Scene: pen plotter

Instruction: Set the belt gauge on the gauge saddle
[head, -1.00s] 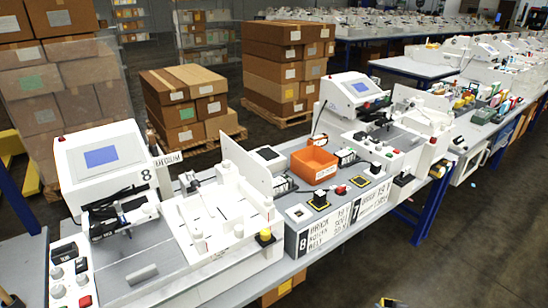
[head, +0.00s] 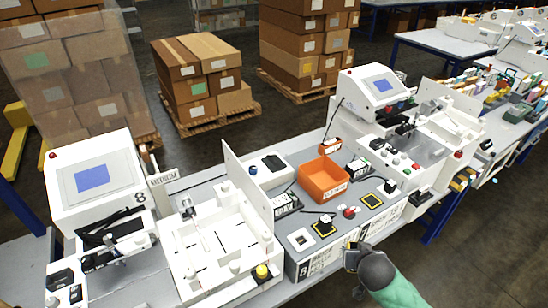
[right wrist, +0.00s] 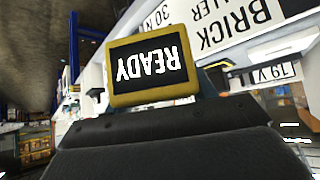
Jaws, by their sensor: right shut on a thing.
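My right gripper (head: 354,260) comes in from the lower right of the head view. It is shut on the belt gauge (head: 349,257), a small black and yellow block in front of the bench's front edge. In the right wrist view the gauge (right wrist: 152,72) has a yellow rim and a black face reading "READY", upside down. I cannot tell for sure which is the gauge saddle. My left gripper is not in view.
An orange bin (head: 323,180) stands behind the grey panel (head: 345,212), with a red button (head: 349,212) between the squares. A white fixture (head: 215,245) with pegs and a yellow knob (head: 262,272) is to the left. Labels cover the panel's front.

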